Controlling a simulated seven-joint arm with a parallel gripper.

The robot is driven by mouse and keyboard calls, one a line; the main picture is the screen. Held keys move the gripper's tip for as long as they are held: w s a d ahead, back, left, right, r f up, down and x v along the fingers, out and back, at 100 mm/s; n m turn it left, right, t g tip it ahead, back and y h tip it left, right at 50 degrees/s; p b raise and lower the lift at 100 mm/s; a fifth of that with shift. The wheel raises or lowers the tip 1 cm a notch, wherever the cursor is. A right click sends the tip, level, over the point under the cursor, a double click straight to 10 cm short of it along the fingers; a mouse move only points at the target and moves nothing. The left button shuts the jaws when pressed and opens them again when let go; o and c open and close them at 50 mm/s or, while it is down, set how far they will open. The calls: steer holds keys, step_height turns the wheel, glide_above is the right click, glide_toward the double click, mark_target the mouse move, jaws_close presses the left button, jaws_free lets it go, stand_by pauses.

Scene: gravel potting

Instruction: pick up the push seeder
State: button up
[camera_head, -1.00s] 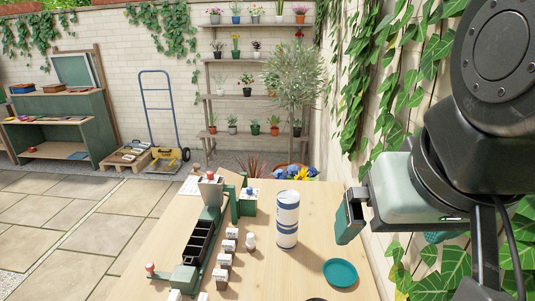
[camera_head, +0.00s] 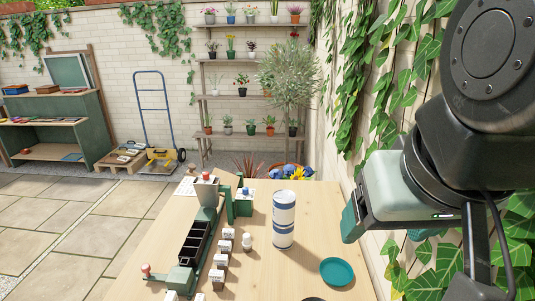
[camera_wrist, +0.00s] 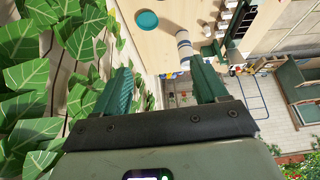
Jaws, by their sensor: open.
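I cannot tell for sure which thing is the push seeder. A blue upright handle frame with a yellow base and dark wheels (camera_head: 162,155) stands on the paving by the far wall. On the table a green device (camera_head: 186,277) with black bins and red knobs lies at the left, and a small white-topped object (camera_head: 247,241) stands near the middle. My gripper (camera_wrist: 160,80) is open and empty, its green fingers wide apart in the wrist view. In the head view it is right of the table, above its right edge, with the fingers partly hidden.
A white and blue cylinder (camera_head: 284,220) stands on the table (camera_head: 290,275). A teal round dish (camera_head: 337,271) lies in front of it. Several small labelled blocks (camera_head: 221,261) line the green device. An ivy wall (camera_head: 350,100) is close on the right.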

steer(key=w+a+f+n+g, duration=0.3)
steer(key=w+a+f+n, duration=0.8)
steer(key=w+a, duration=0.45)
steer(key=a+f+n+g, duration=0.1)
steer(key=a+f+n, duration=0.1)
steer(key=a+f, duration=0.3)
steer(key=s+a+f+n, duration=0.1)
steer(key=a+f+n, duration=0.1)
steer(key=a+f, duration=0.3)
steer(key=s+a+f+n+g, duration=0.1)
steer(key=a+f, duration=0.4)
steer(key=f, duration=0.6)
steer(key=shift+s+a+f+n+g, duration=0.15)
steer(key=shift+a+n+g, duration=0.15)
steer(key=shift+n, duration=0.4)
step_height(320, 180, down, 5)
steer(key=shift+r, duration=0.1)
steer(key=shift+w+d+f, duration=0.1)
steer(key=shift+w+f, duration=0.05)
steer(key=shift+f, duration=0.85)
steer(key=shift+w+d+f, duration=0.1)
steer(key=shift+f, duration=0.95)
steer(key=shift+w+d+f, duration=0.1)
steer(key=shift+w+f, duration=0.05)
steer(key=shift+f, duration=0.85)
steer(key=shift+c, duration=0.3)
steer(key=c, duration=1)
